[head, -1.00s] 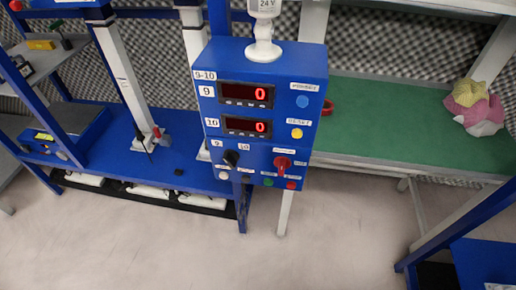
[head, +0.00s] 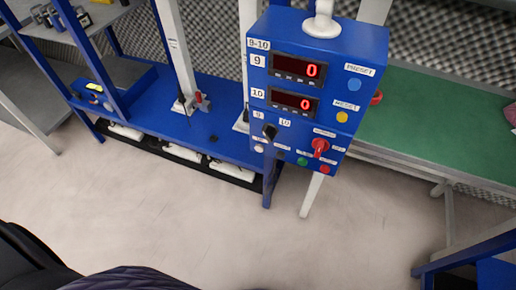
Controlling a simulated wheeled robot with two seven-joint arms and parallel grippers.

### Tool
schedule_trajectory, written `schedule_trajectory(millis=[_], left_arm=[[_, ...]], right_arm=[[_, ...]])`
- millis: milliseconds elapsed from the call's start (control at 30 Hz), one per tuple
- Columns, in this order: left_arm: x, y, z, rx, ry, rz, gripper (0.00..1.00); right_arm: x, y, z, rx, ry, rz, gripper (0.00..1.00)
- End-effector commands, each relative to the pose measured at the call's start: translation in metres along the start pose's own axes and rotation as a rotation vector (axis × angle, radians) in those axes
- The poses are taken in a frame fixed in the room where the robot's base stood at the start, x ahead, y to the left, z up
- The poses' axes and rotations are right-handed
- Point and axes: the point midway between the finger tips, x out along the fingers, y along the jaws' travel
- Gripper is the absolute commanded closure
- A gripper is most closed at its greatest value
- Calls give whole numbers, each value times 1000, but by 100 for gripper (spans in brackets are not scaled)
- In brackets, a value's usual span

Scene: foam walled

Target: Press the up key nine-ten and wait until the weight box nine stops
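The blue control box (head: 375,50) labelled 9-10 hangs right of centre in the head view. Display 9 (head: 297,69) and display 10 (head: 292,102) both read a red 0. Below them are a black selector knob (head: 270,131) and a red rotary switch (head: 320,146). The bottom row holds a whitish button (head: 259,148), a dark button (head: 280,154), a green button (head: 303,161) and a red button (head: 325,169). Their small labels are unreadable, so I cannot tell which is the up key. I cannot identify weight box nine. Neither gripper is in view.
A blue button (head: 354,84) and a yellow button (head: 342,117) sit on the box's right side. A blue bench (head: 222,124) with white posts stands to the left. A green-topped table (head: 430,120) stands behind to the right. The floor (head: 170,215) in front is clear.

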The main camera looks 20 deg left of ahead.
Motion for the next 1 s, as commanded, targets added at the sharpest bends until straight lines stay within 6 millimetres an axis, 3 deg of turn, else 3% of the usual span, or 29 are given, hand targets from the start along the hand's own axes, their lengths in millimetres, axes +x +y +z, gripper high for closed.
schedule_trajectory(millis=[33, 233, 1000], left_arm=[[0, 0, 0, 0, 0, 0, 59], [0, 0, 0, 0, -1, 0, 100], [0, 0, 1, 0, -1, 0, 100]], right_arm=[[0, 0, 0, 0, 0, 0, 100], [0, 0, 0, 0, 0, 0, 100], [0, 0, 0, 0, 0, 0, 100]])
